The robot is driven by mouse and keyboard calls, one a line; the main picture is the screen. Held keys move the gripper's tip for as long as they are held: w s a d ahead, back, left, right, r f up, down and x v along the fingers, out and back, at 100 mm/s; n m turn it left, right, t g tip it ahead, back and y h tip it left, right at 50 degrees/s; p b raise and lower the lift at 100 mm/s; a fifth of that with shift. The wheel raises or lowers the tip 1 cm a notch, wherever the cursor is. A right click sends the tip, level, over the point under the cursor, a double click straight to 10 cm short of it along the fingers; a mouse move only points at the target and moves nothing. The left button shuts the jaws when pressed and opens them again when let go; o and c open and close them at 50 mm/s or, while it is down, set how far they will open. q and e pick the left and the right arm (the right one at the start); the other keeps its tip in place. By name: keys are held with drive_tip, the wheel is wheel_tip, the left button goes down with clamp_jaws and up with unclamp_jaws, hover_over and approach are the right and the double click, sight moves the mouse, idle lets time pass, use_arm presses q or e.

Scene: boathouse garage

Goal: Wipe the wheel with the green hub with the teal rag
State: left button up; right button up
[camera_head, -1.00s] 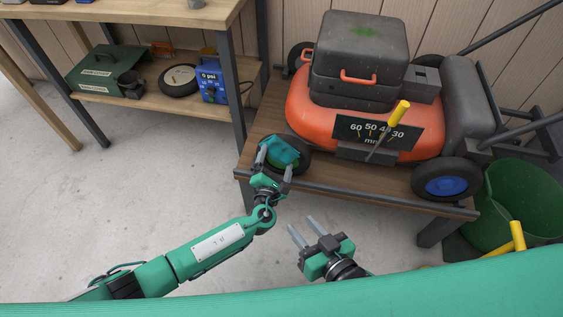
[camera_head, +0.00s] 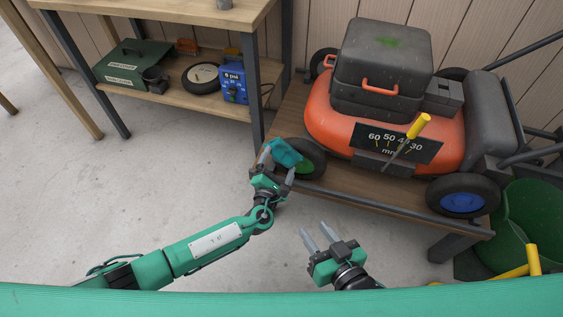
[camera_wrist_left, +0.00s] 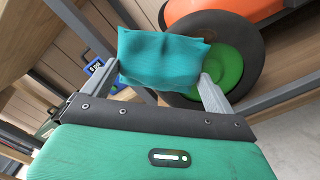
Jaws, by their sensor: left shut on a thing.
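The wheel with the green hub (camera_head: 311,169) is at the front left of the orange mower (camera_head: 333,123), on a wooden bench. In the left wrist view the green hub (camera_wrist_left: 222,68) shows behind and right of the rag. My left gripper (camera_head: 278,164) is shut on the teal rag (camera_head: 285,152), at the left side of that wheel. In the left wrist view the rag (camera_wrist_left: 160,61) spans both fingertips and hides part of the wheel. I cannot tell whether the rag touches the wheel. My right gripper (camera_head: 317,236) is open and empty, in front of the bench.
The mower's other front wheel has a blue hub (camera_head: 462,203). A yellow-handled screwdriver (camera_head: 418,126) leans on the mower's front. A green bucket (camera_head: 530,225) stands at the right. A shelf (camera_head: 190,101) with a green box and blue gauge stands left. Floor at left is clear.

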use_arm(q)
drive_tip(key=shift+p+v, duration=0.7)
drive_tip(key=shift+v, duration=1.8)
drive_tip(key=shift+d+f, duration=0.1)
drive_tip(key=shift+d, duration=0.05)
drive_tip(key=p+v, duration=0.1)
drive_tip(key=v, duration=0.2)
drive_tip(key=shift+d, duration=0.1)
drive_tip(key=shift+d+r+b+x, duration=0.1)
drive_tip(key=shift+d+b+x, duration=0.15)
drive_tip(key=shift+x, duration=0.85)
drive_tip(key=shift+d+r+b+x, duration=0.1)
drive_tip(key=shift+d+b+x, duration=0.1)
drive_tip(key=shift+x, duration=0.9)
drive_tip(key=shift+d+b+x, duration=0.1)
drive_tip(key=shift+b+x, duration=0.15)
drive_tip(key=shift+x, duration=0.85)
drive_tip(key=shift+s, duration=0.2)
drive_tip(key=shift+b+x, duration=0.3)
drive_tip(key=shift+x, duration=0.7)
drive_tip(key=shift+d, duration=0.1)
